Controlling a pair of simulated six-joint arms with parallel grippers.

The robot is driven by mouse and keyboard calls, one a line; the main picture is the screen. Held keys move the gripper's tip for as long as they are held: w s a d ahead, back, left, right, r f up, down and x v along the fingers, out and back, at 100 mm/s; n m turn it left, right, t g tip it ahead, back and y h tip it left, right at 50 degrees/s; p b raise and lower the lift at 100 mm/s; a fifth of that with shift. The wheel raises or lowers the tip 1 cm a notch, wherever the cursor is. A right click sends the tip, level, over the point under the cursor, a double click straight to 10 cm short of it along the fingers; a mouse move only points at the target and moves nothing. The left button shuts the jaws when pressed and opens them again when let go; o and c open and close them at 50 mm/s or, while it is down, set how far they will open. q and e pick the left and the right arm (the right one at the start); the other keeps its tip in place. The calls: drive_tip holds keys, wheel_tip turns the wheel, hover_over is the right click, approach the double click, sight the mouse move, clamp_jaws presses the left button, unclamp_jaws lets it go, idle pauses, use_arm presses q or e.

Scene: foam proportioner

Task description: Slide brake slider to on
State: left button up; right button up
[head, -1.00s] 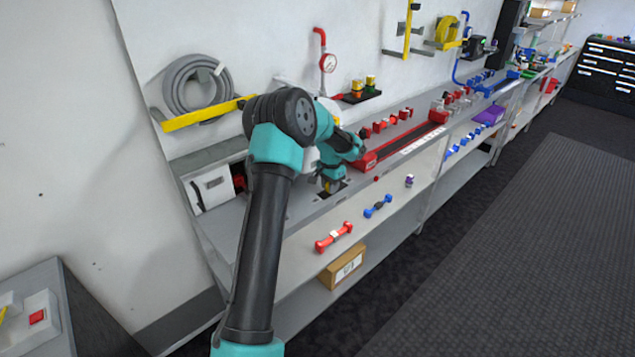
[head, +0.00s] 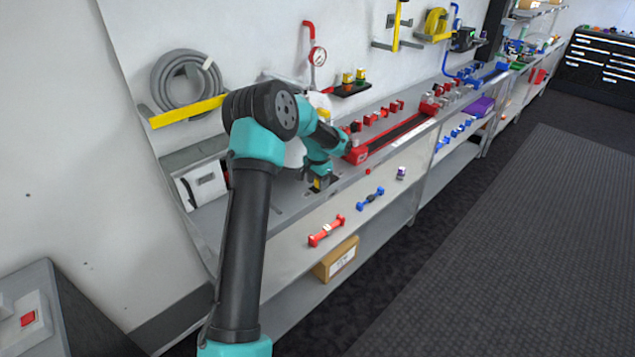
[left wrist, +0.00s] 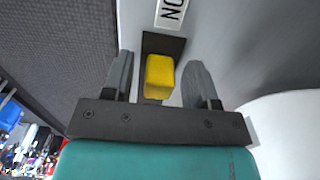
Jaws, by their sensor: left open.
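The yellow brake slider (left wrist: 160,76) is a small block standing in a dark slot (left wrist: 151,46) in a grey panel, seen in the left wrist view. A white label (left wrist: 172,12) with black letters reading ON, turned over in this view, is beyond the slot's far end. My left gripper (left wrist: 161,78) is open, with one finger on each side of the slider. I cannot tell whether either finger touches it. In the head view my left gripper (head: 319,184) is low over the bench, and my arm hides much of the area around it. My right gripper is not in view.
A white rounded surface (left wrist: 290,125) lies close on the right in the left wrist view. In the head view a red-ended rack (head: 357,156) stands on the bench just right of my gripper.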

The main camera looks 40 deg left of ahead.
use_arm(q)
drive_tip(key=shift+r, duration=0.15)
wheel_tip(320, 180, up, 17)
idle(0.5)
idle(0.4)
drive_tip(key=s+d+f+h, duration=0.2)
drive_tip(key=d+f, duration=0.8)
drive_tip(key=f, duration=0.3)
drive_tip(key=s+d+f+h, duration=0.1)
drive_tip(key=s+d+f, duration=0.2)
drive_tip(key=d+f, duration=0.85)
drive_tip(key=s+d+f+n, duration=0.1)
drive_tip(key=s+d+f, duration=0.5)
drive_tip(key=s, duration=0.4)
drive_tip(key=s+d+f+n, duration=0.1)
drive_tip(key=s+d+f, duration=0.5)
drive_tip(key=s, duration=0.4)
drive_tip(key=shift+s+f+n+t+h, duration=0.2)
drive_tip(key=shift+f+n+t+h, duration=0.1)
drive_tip(key=shift+n+t+h, duration=0.1)
